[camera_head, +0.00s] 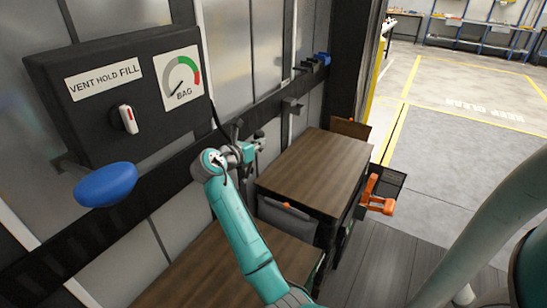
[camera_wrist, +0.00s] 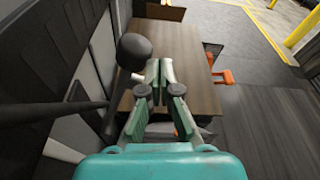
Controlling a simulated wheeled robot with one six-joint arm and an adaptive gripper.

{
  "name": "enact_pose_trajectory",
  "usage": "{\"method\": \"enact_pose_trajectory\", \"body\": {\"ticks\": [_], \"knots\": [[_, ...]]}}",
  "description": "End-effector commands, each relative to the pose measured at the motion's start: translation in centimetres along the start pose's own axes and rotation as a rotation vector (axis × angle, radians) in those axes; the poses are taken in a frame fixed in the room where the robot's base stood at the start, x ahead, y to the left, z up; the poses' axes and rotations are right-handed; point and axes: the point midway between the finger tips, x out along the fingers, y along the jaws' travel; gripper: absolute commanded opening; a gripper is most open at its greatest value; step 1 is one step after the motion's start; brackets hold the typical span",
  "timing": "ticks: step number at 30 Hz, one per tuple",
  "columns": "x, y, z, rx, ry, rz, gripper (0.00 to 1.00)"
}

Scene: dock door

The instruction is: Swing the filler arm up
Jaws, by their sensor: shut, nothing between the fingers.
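A dark arm with a round black knob (camera_wrist: 135,50) stands just left of my fingertips in the wrist view. It looks like the filler arm, and its dark rod runs in from the left. My gripper (camera_wrist: 160,72) is shut and empty, its green fingertips close together beside the knob, with a small gap to it; I cannot tell if they touch. In the head view my gripper (camera_head: 252,149) is by the wall rail, left of the far wooden crate, with small dark parts around it.
A dark panel (camera_head: 60,112) has a VENT HOLD FILL knob (camera_head: 125,119) and a BAG gauge (camera_head: 181,76). A blue pad (camera_head: 106,184) sits below it. A grey bag (camera_head: 286,216) lies between wooden crates (camera_head: 325,165). An orange part (camera_head: 381,192) juts out right. Open floor lies right.

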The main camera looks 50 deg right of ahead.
Motion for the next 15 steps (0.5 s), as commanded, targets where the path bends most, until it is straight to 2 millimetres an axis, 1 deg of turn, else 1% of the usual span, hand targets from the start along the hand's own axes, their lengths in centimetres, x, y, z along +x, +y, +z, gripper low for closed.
{"method": "enact_pose_trajectory", "body": {"ticks": [1, 5, 6, 10, 15], "knots": [[-0.1, 0.8, 0.6, 0.000, 0.000, 0.001, 0.00], [-0.4, 2.5, 1.4, -0.003, -0.001, 0.001, 0.00], [-0.4, 2.9, 1.6, -0.028, -0.001, -0.005, 0.00], [-0.5, 4.0, 2.0, -0.080, 0.000, -0.018, 0.00], [-0.5, 4.8, 2.3, -0.119, 0.000, -0.028, 0.00]]}}
